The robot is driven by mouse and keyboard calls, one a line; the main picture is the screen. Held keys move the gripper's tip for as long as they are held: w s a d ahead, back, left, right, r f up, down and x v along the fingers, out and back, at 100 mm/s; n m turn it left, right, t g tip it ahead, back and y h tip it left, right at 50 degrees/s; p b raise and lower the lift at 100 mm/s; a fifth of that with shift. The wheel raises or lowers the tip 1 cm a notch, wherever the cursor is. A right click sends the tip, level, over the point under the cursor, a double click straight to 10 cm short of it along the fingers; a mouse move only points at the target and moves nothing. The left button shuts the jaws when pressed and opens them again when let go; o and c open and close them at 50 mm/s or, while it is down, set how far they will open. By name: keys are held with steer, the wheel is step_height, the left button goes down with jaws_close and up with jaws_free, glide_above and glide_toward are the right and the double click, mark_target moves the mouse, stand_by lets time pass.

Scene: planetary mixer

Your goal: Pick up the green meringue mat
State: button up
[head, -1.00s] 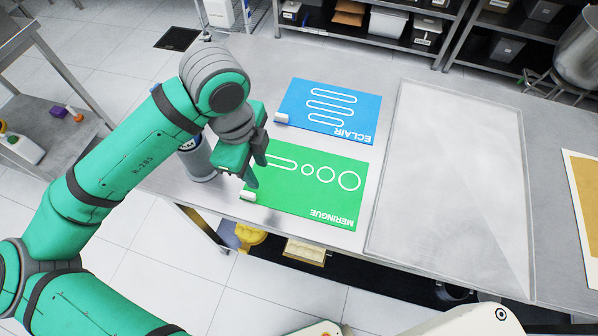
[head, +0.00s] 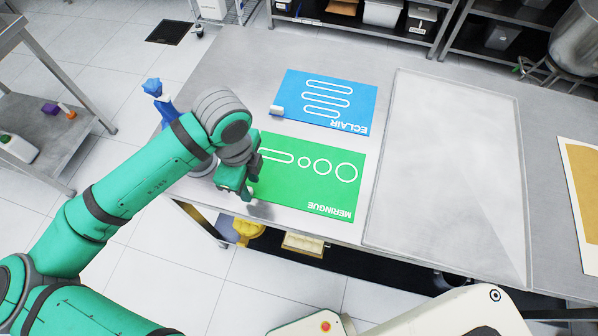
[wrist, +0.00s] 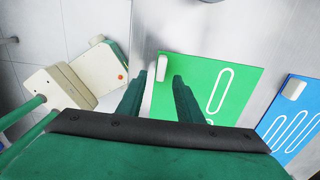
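The green meringue mat (head: 305,190) lies flat on the metal table, near its front edge, with white outlines and lettering. Its white tab (wrist: 162,66) shows in the wrist view at the mat's edge, just beyond and between my fingertips; in the head view my gripper hides it. My gripper (head: 247,193) is at the mat's left edge, pointing down. In the wrist view my gripper (wrist: 159,77) has its two fingers apart with nothing held. I cannot tell the height of the fingertips over the tab.
A blue eclair mat (head: 328,100) with a white tab lies behind the green one. A large clear sheet or tray (head: 450,170) covers the table to the right. A blue-topped bottle (head: 155,90) stands behind my arm, partly hidden. Shelves (head: 440,30) stand at the back.

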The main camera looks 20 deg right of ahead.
steer(key=shift+f, duration=0.7)
jaws_close()
steer(key=shift+d, duration=0.1)
steer(key=shift+r, duration=0.1)
